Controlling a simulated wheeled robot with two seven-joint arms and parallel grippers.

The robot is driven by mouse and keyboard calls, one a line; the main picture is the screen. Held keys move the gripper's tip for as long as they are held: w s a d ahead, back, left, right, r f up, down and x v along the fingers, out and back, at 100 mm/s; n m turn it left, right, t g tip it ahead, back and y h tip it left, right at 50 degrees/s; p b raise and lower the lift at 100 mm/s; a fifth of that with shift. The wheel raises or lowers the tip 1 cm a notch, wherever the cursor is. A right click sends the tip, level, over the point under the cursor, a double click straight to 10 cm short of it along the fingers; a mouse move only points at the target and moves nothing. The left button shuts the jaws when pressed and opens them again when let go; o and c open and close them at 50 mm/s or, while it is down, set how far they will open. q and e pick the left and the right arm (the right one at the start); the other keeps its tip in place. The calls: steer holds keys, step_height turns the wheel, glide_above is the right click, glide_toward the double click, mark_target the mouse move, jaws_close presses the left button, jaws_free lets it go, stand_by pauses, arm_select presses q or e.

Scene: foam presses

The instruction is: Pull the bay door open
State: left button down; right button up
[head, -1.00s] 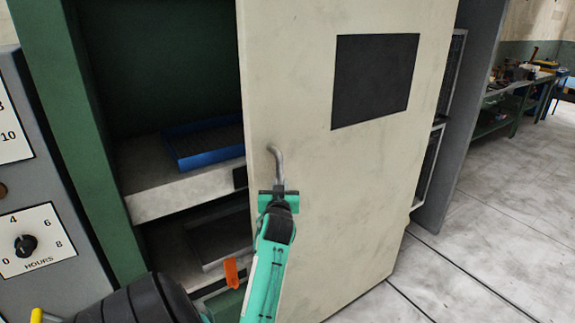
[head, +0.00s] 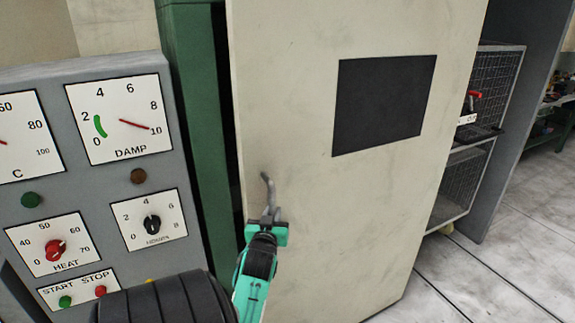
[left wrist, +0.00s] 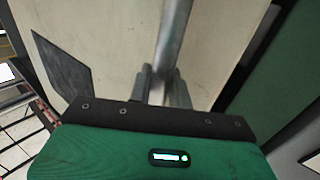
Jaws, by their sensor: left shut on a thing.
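The bay door (head: 300,170) is a tall cream panel with a dark square window, filling the middle of the head view. It stands away from the green frame (head: 200,130), with a narrow dark gap showing at its left edge. A bent grey metal handle (head: 266,190) sits near that edge. My left gripper (head: 268,217) is shut on the handle's lower part. The left wrist view shows the handle (left wrist: 176,35) running between the fingers (left wrist: 160,88), with the door face behind. My right gripper is not in view.
A grey control panel (head: 95,190) with dials, knobs and buttons stands close on the left. Wire cages (head: 485,95) and a grey upright panel (head: 518,130) stand beyond the door on the right. Pale floor (head: 490,280) is clear at the lower right.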

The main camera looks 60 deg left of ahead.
arm_select(q)
steer(key=s, duration=0.3)
steer(key=shift+s+a, duration=0.15)
steer(key=shift+s, duration=0.1)
steer(key=c, duration=1.3)
jaws_free()
steer(key=shift+c, duration=0.2)
steer(key=shift+p, duration=0.3)
